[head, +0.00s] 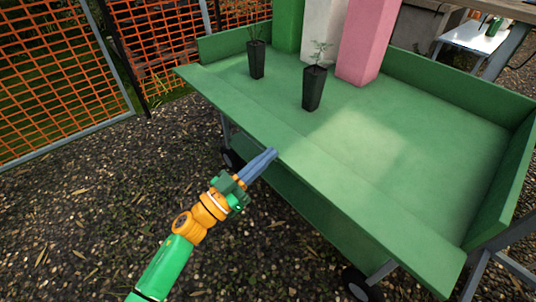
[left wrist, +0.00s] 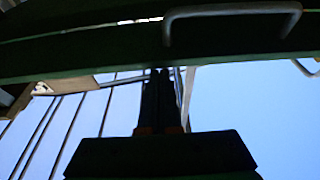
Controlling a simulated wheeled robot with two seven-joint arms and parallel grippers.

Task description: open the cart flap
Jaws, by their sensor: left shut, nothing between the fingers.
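The green cart (head: 400,130) stands at the right of the head view. Its front flap (head: 330,175) is folded outward, close to level with the cart bed; its exact angle is hard to tell. My left gripper (head: 272,153) is shut and empty, with its fingertips at the flap's outer edge near its middle. I cannot tell whether they touch it. In the left wrist view the shut fingers (left wrist: 164,75) point up at the dark green underside of the flap (left wrist: 110,62). A grey bar handle (left wrist: 230,9) shows there, above the fingertips and apart from them.
Two black pots with seedlings (head: 314,88) (head: 257,58) stand on the cart bed, in front of green, white and pink blocks (head: 368,40). An orange mesh fence (head: 50,80) is at the left. Gravel ground (head: 90,200) before the cart is clear. A cart wheel (head: 360,284) shows below.

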